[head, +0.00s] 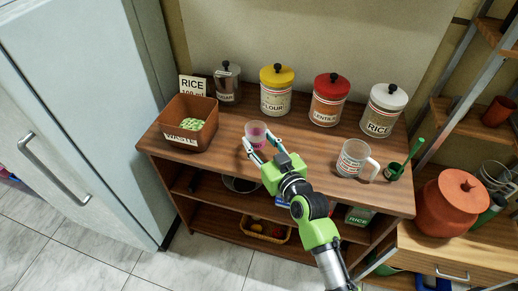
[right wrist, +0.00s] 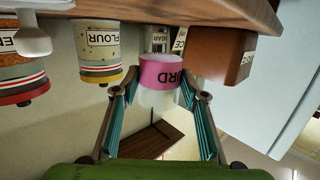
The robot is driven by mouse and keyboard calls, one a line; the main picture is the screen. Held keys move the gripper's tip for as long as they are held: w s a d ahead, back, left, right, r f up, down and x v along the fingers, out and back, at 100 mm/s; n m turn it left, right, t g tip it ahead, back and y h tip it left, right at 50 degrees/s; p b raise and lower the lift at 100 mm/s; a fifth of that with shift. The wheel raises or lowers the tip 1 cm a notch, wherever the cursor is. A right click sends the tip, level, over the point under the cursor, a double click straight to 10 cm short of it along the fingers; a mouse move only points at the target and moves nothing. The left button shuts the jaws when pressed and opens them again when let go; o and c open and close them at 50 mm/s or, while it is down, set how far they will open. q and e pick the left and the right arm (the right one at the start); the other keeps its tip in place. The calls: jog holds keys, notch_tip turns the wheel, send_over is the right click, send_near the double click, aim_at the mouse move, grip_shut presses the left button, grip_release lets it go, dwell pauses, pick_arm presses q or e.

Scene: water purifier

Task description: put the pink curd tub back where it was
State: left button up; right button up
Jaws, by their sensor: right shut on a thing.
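The pink curd tub (head: 256,132), with a whitish part and a pink band, is at the middle of the wooden counter, near its front half. My right gripper (head: 254,148) reaches it from the front right and is shut on it. In the right wrist view, which is upside down, the curd tub (right wrist: 161,72) sits between the two fingertips of the right gripper (right wrist: 158,88), its label inverted. I cannot tell whether its base touches the counter. My left gripper is not in view.
A brown waste bin (head: 190,108) stands left of the tub. Sugar (head: 228,85), flour (head: 276,95), lentil (head: 327,103) and rice (head: 381,112) canisters line the back. Counter between bin and jug is mostly clear.

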aim_at(259, 156)
jog(key=shift+w+f, duration=0.45)
jog(key=shift+f, duration=0.1)
jog(key=shift+w+f, duration=0.2)
jog(key=shift+f, duration=1.55)
jog(key=o, duration=1.2)
jog(key=shift+f, duration=0.1)
jog(key=shift+o, duration=0.2)
